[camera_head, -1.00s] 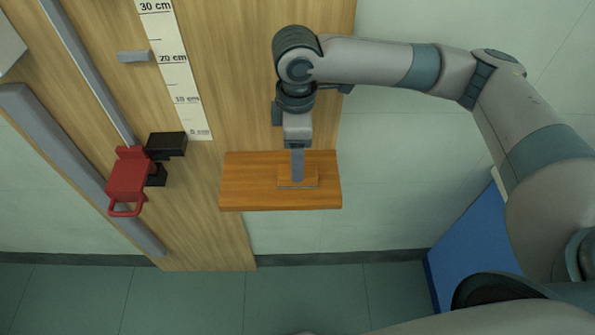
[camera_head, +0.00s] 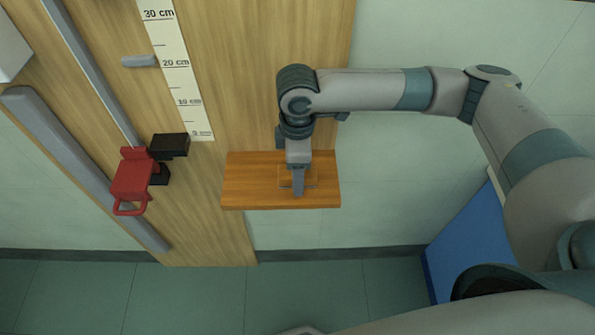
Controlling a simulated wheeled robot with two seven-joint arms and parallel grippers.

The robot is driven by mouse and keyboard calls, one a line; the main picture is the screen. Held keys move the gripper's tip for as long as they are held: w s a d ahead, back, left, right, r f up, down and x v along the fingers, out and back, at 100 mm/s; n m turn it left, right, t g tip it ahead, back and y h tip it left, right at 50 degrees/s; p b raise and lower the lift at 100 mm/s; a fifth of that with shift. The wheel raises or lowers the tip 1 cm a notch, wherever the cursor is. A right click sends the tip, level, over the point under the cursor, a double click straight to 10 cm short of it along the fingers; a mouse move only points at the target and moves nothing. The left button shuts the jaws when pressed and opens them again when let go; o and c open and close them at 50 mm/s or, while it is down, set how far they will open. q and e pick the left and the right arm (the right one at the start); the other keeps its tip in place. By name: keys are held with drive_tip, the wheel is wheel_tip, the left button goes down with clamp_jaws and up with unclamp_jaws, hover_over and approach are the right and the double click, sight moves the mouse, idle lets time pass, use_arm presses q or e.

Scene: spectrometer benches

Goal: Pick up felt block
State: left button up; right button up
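My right gripper (camera_head: 298,190) points down over a small orange-brown wooden shelf (camera_head: 238,185). A thin, low rectangular outline (camera_head: 311,178) on the shelf, much the same colour as its wood, lies around and behind the finger; I cannot tell whether it is a block or part of the shelf. The gripper is seen nearly edge-on, so its opening and any contact are hidden. A small grey block (camera_head: 139,61) sits on the tall wooden panel at the upper left, well apart from the gripper. I cannot tell which of these is the felt block. My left gripper is out of view.
The wooden panel (camera_head: 255,70) carries a centimetre ruler (camera_head: 180,80). A red clamp with a loop handle (camera_head: 131,178) and a black block (camera_head: 169,145) stand left of the shelf. A blue box (camera_head: 465,245) is at the lower right. The floor below the shelf is clear.

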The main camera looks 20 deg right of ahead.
idle(0.4)
drive_tip(key=c, duration=1.1)
drive_tip(key=shift+c, duration=0.2)
drive_tip(key=shift+r+b, duration=0.3)
drive_tip(key=shift+r, duration=0.05)
wheel_tip(320, 180, up, 3)
drive_tip(key=shift+r+b, duration=0.15)
drive_tip(key=shift+b, duration=0.6)
drive_tip(key=s+d+r+b, duration=0.2)
drive_tip(key=s+d+r, duration=0.2)
drive_tip(key=s+r, duration=0.3)
drive_tip(key=s, duration=0.3)
drive_tip(key=shift+s+d, duration=0.2)
drive_tip(key=shift+s, duration=0.15)
